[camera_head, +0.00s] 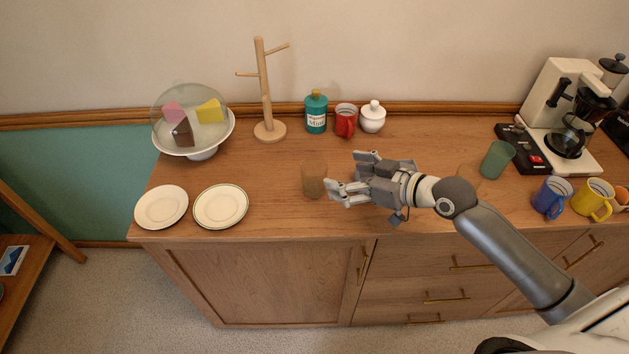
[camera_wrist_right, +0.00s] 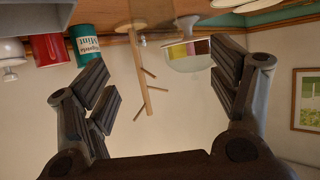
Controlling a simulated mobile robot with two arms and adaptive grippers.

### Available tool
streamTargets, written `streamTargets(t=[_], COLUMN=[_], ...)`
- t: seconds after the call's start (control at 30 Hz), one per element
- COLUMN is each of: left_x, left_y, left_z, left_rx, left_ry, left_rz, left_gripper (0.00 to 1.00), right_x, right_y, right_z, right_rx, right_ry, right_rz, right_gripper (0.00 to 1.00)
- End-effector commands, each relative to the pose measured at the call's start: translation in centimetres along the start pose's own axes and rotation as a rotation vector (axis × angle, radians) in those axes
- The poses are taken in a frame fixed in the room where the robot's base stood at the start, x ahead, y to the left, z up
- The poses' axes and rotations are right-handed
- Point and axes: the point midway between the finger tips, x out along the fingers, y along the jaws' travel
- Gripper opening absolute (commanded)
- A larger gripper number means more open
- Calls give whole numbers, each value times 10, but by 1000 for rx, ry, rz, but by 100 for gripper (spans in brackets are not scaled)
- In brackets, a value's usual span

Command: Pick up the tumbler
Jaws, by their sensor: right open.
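A brown see-through tumbler (camera_head: 314,181) stands upright on the wooden cabinet top in the head view. A green tumbler (camera_head: 497,159) stands farther right, near the coffee maker. My right gripper (camera_head: 346,175) is open and empty, just right of the brown tumbler, with its fingers pointing left toward it. A small gap seems to separate them. In the right wrist view the open fingers (camera_wrist_right: 160,80) are spread wide with nothing held between them; I cannot make out the tumbler clearly there. My left gripper is not in view.
Two white plates (camera_head: 221,206) lie at left, below a domed cake stand (camera_head: 203,149). A wooden mug tree (camera_head: 270,130), teal jar (camera_head: 316,112), red mug (camera_head: 346,120) and white pot (camera_head: 373,117) stand behind. Coffee maker (camera_head: 553,105), blue mug (camera_head: 552,197) and yellow mug (camera_head: 593,200) are right.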

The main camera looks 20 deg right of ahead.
Motion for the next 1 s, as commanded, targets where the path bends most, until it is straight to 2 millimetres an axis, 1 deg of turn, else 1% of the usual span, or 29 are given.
streamTargets(t=[0.1,0.3,0.4,0.57,0.7,0.83,1.0], left_x=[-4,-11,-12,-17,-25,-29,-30], left_y=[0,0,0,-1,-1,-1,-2], left_z=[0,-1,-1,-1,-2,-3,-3], left_rx=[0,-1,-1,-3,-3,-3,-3], left_ry=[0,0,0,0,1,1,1], left_rz=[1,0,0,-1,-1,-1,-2], left_gripper=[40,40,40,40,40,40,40], right_x=[11,42,52,62,79,96,106], right_y=[5,5,4,5,5,6,6], right_z=[-8,-8,-7,-6,-3,-2,0], right_rx=[6,6,5,5,7,6,3], right_ry=[21,19,17,16,16,17,15], right_rz=[2,2,1,1,0,1,1], right_gripper=[81,81,81,81,81,81,81])
